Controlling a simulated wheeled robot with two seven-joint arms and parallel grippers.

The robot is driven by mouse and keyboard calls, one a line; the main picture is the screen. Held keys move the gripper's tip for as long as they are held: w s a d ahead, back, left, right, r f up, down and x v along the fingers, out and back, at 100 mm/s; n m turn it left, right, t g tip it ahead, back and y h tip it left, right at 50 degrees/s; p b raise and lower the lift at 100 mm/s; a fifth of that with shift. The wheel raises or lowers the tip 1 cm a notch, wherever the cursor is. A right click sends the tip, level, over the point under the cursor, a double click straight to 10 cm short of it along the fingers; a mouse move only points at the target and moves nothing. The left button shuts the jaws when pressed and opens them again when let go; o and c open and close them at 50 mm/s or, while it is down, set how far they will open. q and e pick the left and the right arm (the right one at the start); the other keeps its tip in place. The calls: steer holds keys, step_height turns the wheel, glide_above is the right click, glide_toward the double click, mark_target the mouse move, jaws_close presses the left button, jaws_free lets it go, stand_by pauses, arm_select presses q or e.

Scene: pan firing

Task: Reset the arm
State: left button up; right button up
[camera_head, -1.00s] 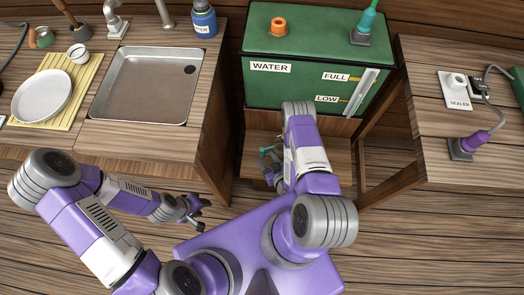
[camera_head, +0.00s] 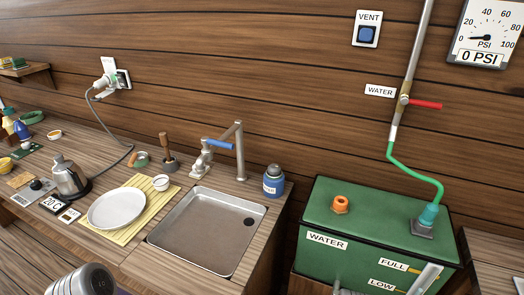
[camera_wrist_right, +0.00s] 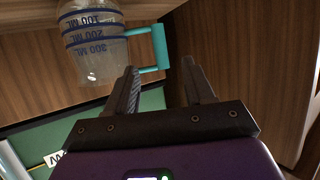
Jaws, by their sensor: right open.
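In the right wrist view my right gripper (camera_wrist_right: 160,68) is open with nothing between its fingers. A clear measuring cup (camera_wrist_right: 92,45) with blue bands and volume marks is just past its left finger and looks upside down in the picture. The cup's teal handle (camera_wrist_right: 158,47) is by the fingertips; I cannot tell whether they touch. The cup does not show in the head view. A grey rounded part of my left arm (camera_head: 82,282) shows at the lower left of the head view. My left gripper is out of view.
The green water tank (camera_head: 375,232) stands at the lower right, its hose rising to a red-handled valve (camera_head: 424,104). The counter holds a sink (camera_head: 190,250), blue bottle (camera_head: 273,185), white plate (camera_head: 117,209) and kettle (camera_head: 70,178). A pressure gauge (camera_head: 487,30) hangs upper right.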

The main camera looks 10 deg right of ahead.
steer(key=s+a+r+m+g+y, duration=0.3)
steer(key=a+r+g, duration=0.4)
steer(key=a+g, duration=0.4)
steer(key=shift+s+r+g+y, duration=0.2)
steer(key=shift+g+y, duration=0.2)
steer(key=shift+g, duration=0.5)
